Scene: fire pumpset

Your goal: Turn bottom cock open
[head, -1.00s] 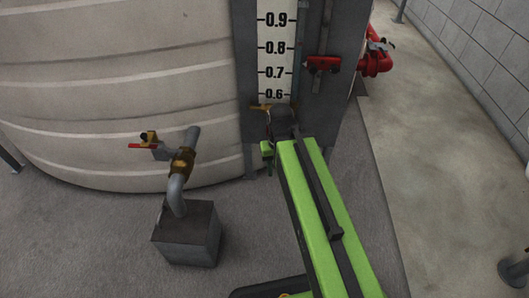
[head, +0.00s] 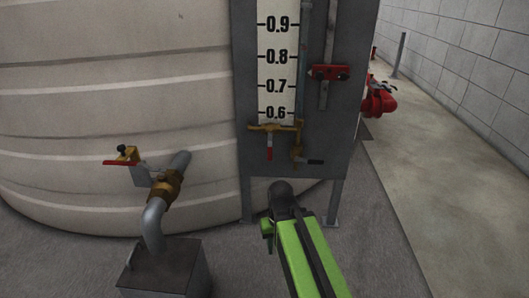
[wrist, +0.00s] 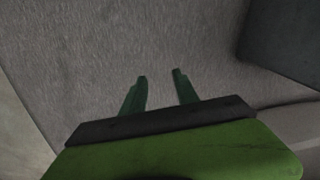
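Brass cock fittings (head: 274,127) sit at the bottom of the level gauge (head: 277,70) in the head view. A red-tipped lever (head: 269,147) hangs straight down on the left. A black-tipped lever (head: 312,161) points right from a lower brass fitting (head: 297,153). I cannot tell which of these is the bottom cock. My arm's end is below them in the head view, apart from both levers; the fingers are hidden there. In the wrist view my gripper (wrist: 160,76) has its two green fingers apart, with nothing between them, above grey floor.
A large pale tank (head: 110,90) stands behind and left. A grey pipe with a brass valve and red lever (head: 122,162) rises from a dark block (head: 165,270) at left. A red clamp (head: 330,72) is on the panel. Open concrete floor (head: 430,150) lies right.

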